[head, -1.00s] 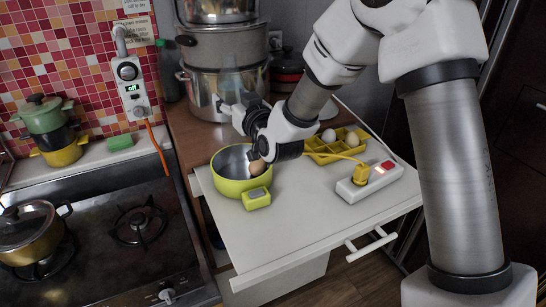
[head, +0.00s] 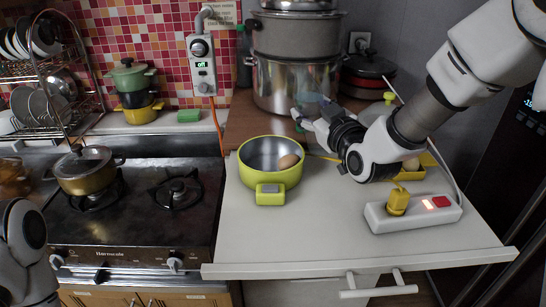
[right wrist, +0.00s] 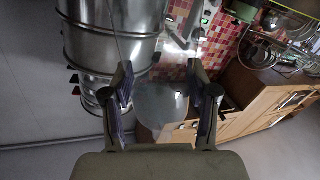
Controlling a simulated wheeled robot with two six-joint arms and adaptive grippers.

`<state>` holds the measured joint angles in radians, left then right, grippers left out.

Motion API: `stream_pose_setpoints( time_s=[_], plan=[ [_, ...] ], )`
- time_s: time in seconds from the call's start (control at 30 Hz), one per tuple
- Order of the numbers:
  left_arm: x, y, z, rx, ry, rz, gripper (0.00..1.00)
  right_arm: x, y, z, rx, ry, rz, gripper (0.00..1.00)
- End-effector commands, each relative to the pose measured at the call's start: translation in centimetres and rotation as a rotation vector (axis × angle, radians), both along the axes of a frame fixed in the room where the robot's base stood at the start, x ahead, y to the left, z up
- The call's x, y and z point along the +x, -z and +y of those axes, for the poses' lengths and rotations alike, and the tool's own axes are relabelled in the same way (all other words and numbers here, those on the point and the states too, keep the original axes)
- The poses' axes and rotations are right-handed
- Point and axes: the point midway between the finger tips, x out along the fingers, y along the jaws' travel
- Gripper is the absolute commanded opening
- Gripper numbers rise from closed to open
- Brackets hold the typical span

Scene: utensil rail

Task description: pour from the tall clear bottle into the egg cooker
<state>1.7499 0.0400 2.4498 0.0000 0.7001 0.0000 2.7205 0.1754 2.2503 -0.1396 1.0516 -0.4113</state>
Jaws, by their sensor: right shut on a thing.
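The egg cooker (head: 270,197) is a lime-green bowl with a grey inside, open at the top, on the white counter in the head view. A brown egg (head: 288,161) lies in it. My right gripper (head: 305,118) is behind and to the right of the cooker, above the counter. It is shut on the tall clear bottle (head: 322,106), which is faint and see-through. In the right wrist view the bottle (right wrist: 162,105) shows as a pale round shape between the two fingers (right wrist: 162,92). Its mouth and contents cannot be made out. My left gripper is out of view.
A power strip (head: 412,214) with a yellow plug stands at the right of the counter. A yellow egg tray (head: 431,160) is partly hidden behind my right wrist. Large steel pots (head: 296,85) stand behind. The stove (head: 140,215) is to the left. The counter's front is clear.

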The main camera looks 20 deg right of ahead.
Motion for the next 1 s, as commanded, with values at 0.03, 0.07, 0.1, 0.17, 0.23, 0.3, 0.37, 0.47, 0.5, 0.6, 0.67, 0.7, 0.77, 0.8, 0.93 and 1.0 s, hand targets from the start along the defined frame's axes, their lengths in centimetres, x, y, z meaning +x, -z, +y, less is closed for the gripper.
stream_pose_setpoints(
  time_s=[0.03, 0.07, 0.1, 0.17, 0.23, 0.3, 0.37, 0.47, 0.5, 0.6, 0.67, 0.7, 0.77, 0.8, 0.93, 1.0],
  plan=[
    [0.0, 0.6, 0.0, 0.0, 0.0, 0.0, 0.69, 0.0, 0.8, 0.0, -0.018, 0.0, 0.0, 0.03],
    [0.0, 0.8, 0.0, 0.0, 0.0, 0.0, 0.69, 0.0, 1.1, 0.0, -0.029, 0.0, 0.0, 0.03],
    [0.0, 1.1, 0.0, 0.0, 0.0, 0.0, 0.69, 0.0, 1.4, 0.1, -0.045, 0.0, 0.001, 0.03],
    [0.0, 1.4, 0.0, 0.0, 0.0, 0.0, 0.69, 0.0, 2.0, 0.1, -0.067, 0.0, 0.003, 0.03],
    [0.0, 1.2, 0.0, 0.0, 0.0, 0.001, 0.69, 0.0, 2.2, 0.2, -0.13, -0.001, 0.007, 0.03],
    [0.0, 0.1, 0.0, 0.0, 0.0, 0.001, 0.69, 0.1, 2.2, 0.5, -0.307, -0.001, 0.019, 0.03],
    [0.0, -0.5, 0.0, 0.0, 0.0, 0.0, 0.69, 0.1, 2.3, 0.5, -0.445, -0.001, 0.027, 0.03],
    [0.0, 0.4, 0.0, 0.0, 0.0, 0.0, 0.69, 0.0, 3.9, -0.2, -0.52, 0.001, 0.032, 0.03],
    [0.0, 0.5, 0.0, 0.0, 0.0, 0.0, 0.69, 0.0, 4.2, -0.4, -0.555, 0.001, 0.035, 0.03],
    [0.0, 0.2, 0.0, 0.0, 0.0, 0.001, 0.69, 0.0, 4.1, -1.1, -0.703, 0.003, 0.042, 0.03],
    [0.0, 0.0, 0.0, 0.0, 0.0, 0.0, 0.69, -0.1, 4.0, -1.5, -0.825, 0.001, 0.051, 0.03],
    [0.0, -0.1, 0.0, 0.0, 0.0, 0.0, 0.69, -0.1, 3.9, -1.7, -0.909, 0.001, 0.057, 0.03],
    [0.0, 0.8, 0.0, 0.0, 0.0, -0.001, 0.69, -0.1, 5.1, -1.8, -0.998, 0.0, 0.064, 0.03],
    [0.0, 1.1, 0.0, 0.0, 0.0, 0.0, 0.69, -0.1, 5.5, -1.8, -1.05, 0.0, 0.066, 0.03],
    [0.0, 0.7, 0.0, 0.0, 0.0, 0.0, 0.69, -0.1, 5.1, -1.8, -1.064, 0.001, 0.066, 0.03],
    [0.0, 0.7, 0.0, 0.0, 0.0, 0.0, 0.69, -0.1, 5.1, -1.8, -1.063, 0.0, 0.066, 0.03]
  ],
)
